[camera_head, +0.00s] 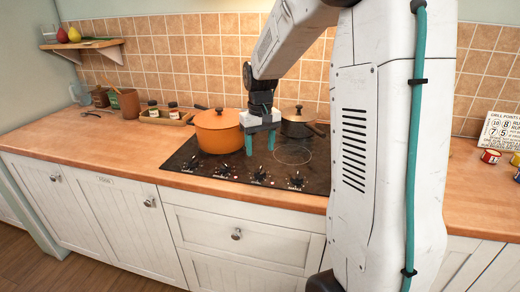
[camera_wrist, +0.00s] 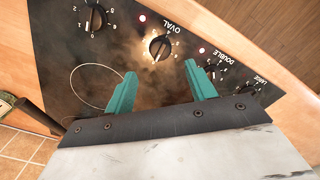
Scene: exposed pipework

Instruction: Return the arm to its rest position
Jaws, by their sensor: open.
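My gripper (camera_head: 262,142) hangs over the black cooktop (camera_head: 190,160), fingers pointing down, just right of the orange pot. Its two teal fingers stand apart and hold nothing. In the wrist view my gripper (camera_wrist: 160,90) shows both fingertips spread over the cooktop (camera_wrist: 130,50), with the control knob (camera_wrist: 160,47) marked OVAL beyond them. My white arm rises from the right of the head view and bends down to the cooktop. It hides part of the wall and counter behind it.
An orange lidded pot (camera_head: 217,132) and a dark lidded pan (camera_head: 298,122) stand on the cooktop. The wooden counter (camera_head: 105,142) holds jars and a brown cup (camera_head: 129,104) at left. Small cans (camera_head: 490,156) stand at right. A wall shelf (camera_head: 80,44) is at upper left.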

